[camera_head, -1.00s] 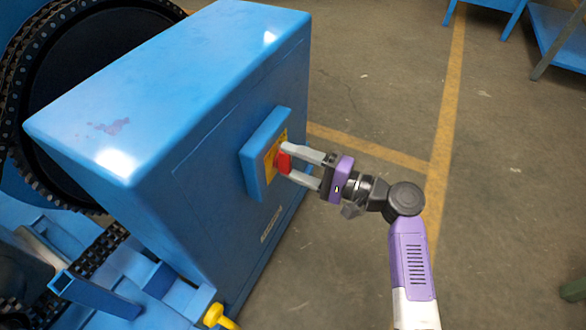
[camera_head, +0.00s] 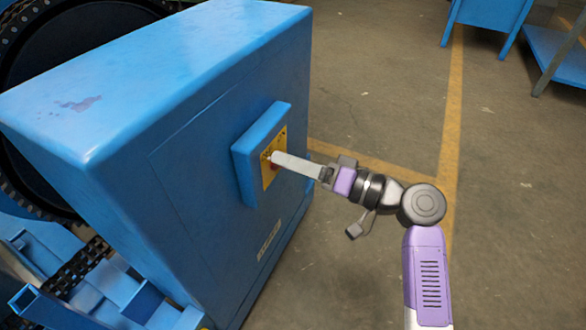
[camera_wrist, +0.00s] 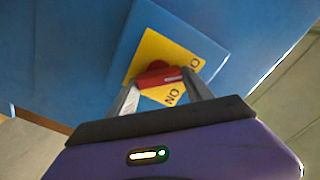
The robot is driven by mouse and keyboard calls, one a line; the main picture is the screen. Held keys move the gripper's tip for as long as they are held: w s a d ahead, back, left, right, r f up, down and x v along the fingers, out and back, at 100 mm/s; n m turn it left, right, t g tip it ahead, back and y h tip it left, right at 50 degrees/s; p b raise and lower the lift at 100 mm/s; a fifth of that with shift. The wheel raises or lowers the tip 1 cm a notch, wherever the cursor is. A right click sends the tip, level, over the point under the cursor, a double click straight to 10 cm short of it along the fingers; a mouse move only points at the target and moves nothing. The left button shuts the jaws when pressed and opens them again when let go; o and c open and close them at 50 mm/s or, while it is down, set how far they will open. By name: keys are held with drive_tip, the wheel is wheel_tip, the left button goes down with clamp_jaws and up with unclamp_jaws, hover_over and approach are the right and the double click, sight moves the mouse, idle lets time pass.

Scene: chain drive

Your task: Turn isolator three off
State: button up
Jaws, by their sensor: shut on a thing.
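The isolator is a red rotary handle on a yellow plate (camera_head: 266,172), set on a raised blue box (camera_head: 245,165) on the side of a large blue cabinet. My gripper (camera_head: 276,160) reaches the plate from the right and is shut on the red handle (camera_wrist: 158,76). In the wrist view the fingers stand on either side of the handle, and the yellow plate (camera_wrist: 165,52) carries black lettering, partly covered by the handle. In the head view the near finger hides most of the handle. No isolator number is readable.
The blue cabinet (camera_head: 110,140) fills the left side. A dark chain wheel (camera_head: 60,50) and a chain (camera_head: 75,270) are behind and below it. Open concrete floor with yellow lines (camera_head: 450,130) lies to the right. Blue benches (camera_head: 485,22) stand at the far right.

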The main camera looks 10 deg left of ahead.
drive_tip(key=shift+n, duration=0.5)
drive_tip(key=o, duration=1.4)
drive_tip(key=shift+c, duration=0.2)
drive_tip(key=shift+d, duration=0.1)
drive_tip(key=p+v, duration=0.2)
drive_tip(key=v, duration=0.5)
drive_tip(key=shift+s+d, duration=0.2)
drive_tip(key=shift+d, duration=0.15)
